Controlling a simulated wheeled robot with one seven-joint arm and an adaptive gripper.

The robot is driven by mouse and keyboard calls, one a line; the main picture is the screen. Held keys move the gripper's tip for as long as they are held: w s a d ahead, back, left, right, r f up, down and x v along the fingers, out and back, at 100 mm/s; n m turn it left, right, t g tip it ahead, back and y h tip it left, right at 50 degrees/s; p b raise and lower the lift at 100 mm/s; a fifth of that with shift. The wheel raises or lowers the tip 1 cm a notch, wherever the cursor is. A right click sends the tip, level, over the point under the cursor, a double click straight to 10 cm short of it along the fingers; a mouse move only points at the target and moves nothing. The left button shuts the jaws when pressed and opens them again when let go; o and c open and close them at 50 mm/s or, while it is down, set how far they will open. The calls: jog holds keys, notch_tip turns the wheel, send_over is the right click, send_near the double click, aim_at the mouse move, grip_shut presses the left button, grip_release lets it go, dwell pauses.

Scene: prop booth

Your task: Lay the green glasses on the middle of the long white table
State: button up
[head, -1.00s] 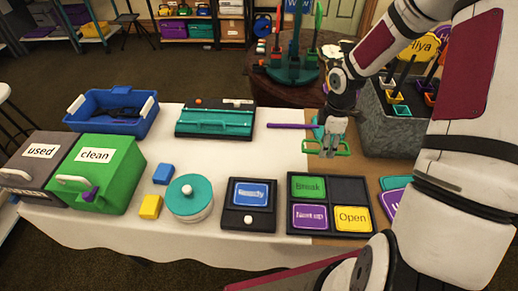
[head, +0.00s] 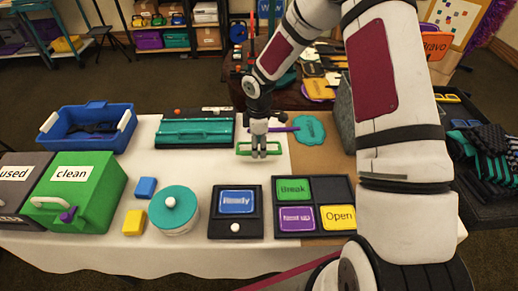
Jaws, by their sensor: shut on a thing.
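My gripper (head: 259,154) points down in the head view and is shut on the green glasses (head: 243,150). The green frame shows on both sides of the fingers. The glasses are over the back part of the long white table (head: 218,170), just right of the teal case. Whether they touch the cloth or hang a little above it I cannot tell. The fingers hide the middle of the glasses.
A teal-and-black case (head: 195,132) lies left of my gripper, and a teal sign on a purple stick (head: 309,130) lies right. In front stand a teal-lidded pot (head: 176,222), a Ready panel (head: 236,222) and a card tray (head: 330,187). White cloth between is clear.

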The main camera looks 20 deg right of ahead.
jog(key=shift+f, duration=1.1)
jog(key=shift+f, duration=0.15)
jog(key=o, duration=1.1)
